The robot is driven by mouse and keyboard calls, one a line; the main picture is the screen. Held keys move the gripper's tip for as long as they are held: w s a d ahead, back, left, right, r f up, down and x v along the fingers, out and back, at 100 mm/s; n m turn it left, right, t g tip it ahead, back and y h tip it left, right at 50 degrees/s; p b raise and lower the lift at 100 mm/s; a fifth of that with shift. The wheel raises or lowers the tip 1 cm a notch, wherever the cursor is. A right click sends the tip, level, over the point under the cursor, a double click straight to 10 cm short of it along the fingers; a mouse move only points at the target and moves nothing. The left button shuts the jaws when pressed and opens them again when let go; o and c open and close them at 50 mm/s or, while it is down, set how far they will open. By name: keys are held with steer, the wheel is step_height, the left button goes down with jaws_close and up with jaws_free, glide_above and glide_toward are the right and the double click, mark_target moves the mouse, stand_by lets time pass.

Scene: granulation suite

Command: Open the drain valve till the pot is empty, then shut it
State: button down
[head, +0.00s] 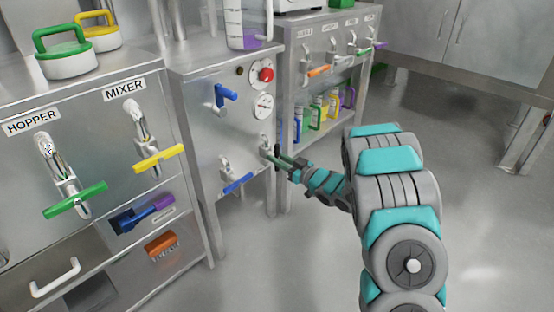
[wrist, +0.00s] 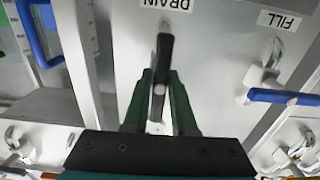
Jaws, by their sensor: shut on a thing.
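The drain valve's black handle (wrist: 165,65) is between my gripper's two dark green fingers (wrist: 160,100) in the wrist view. My gripper is shut on this handle. The handle runs nearly upright in that view, below the upside-down DRAIN label (wrist: 167,4). In the head view my gripper (head: 277,158) is at the right side of the grey panel, where its fingers hide much of the valve. A clear vessel (head: 249,22) above the panel holds purple liquid low in it.
The fill valve's blue handle (wrist: 285,97) lies crosswise beside the drain valve. A blue lever (head: 224,96), a red button (head: 262,75) and a gauge (head: 263,105) are on the panel. The hopper's green handle (head: 75,200) is farther left. The floor at right is open.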

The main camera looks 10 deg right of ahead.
steer(key=c, duration=0.7)
jaws_free()
steer(key=shift+s+d, duration=0.1)
steer(key=shift+p+v, duration=0.4)
steer(key=shift+v, duration=3.4)
